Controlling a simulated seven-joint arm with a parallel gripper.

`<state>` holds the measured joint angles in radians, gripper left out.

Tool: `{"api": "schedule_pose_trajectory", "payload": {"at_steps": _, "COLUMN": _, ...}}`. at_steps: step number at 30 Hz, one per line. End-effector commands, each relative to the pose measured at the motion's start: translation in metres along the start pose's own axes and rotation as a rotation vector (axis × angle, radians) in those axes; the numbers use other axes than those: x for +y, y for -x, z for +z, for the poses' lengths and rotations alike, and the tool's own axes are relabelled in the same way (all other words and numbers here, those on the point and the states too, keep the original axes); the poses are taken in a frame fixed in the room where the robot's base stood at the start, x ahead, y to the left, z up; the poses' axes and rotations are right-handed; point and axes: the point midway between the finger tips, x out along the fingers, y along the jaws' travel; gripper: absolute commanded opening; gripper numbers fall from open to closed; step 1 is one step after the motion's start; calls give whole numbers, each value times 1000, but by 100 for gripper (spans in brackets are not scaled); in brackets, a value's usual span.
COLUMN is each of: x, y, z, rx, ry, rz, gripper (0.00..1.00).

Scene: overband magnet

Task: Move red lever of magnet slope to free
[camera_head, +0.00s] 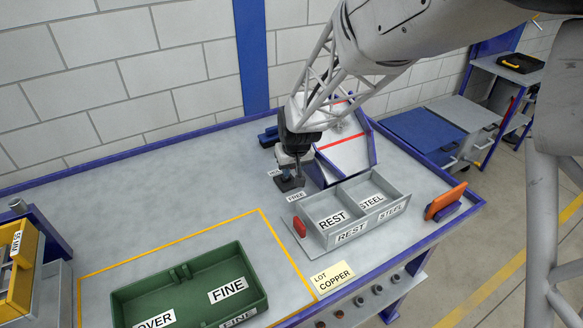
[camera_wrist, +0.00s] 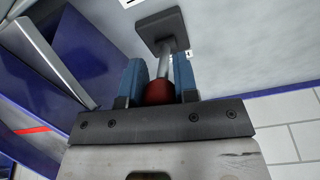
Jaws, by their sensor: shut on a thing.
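The magnet slope (camera_head: 345,150) stands at the back of the bench, with a grey sloped face, a red line and blue sides. Its blue side (camera_wrist: 95,45) also fills the left of the wrist view. The red lever (camera_wrist: 158,92) has a round red knob on a grey rod that runs to a dark square plate (camera_wrist: 160,30). In the head view the dark plate (camera_head: 289,184) shows below my gripper (camera_head: 288,168), left of the slope. In the wrist view the blue fingers of my gripper (camera_wrist: 158,78) are shut on the knob, one on each side.
Two small white labels lie by the lever; the nearer (camera_head: 295,196) seems to read FREE, the farther (camera_head: 273,172) is partly hidden. A grey divided REST/STEEL tray (camera_head: 312,208) stands close in front. A green bin (camera_head: 185,265) stands front left. The bench's left middle is clear.

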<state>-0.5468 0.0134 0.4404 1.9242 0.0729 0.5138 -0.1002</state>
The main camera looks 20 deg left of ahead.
Motion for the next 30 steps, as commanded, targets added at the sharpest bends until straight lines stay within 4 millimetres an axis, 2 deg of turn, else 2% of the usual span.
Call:
{"api": "schedule_pose_trajectory", "payload": {"at_steps": 27, "x": 2, "y": -4, "z": 3, "rx": -7, "ry": -2, "rz": 1, "gripper": 0}}
{"api": "schedule_pose_trajectory", "payload": {"at_steps": 28, "x": 2, "y": -4, "z": 3, "rx": -7, "ry": -2, "rz": 1, "gripper": 30}}
{"api": "schedule_pose_trajectory", "payload": {"at_steps": 30, "x": 2, "y": -4, "z": 2, "rx": -6, "ry": -2, "rz": 1, "gripper": 40}}
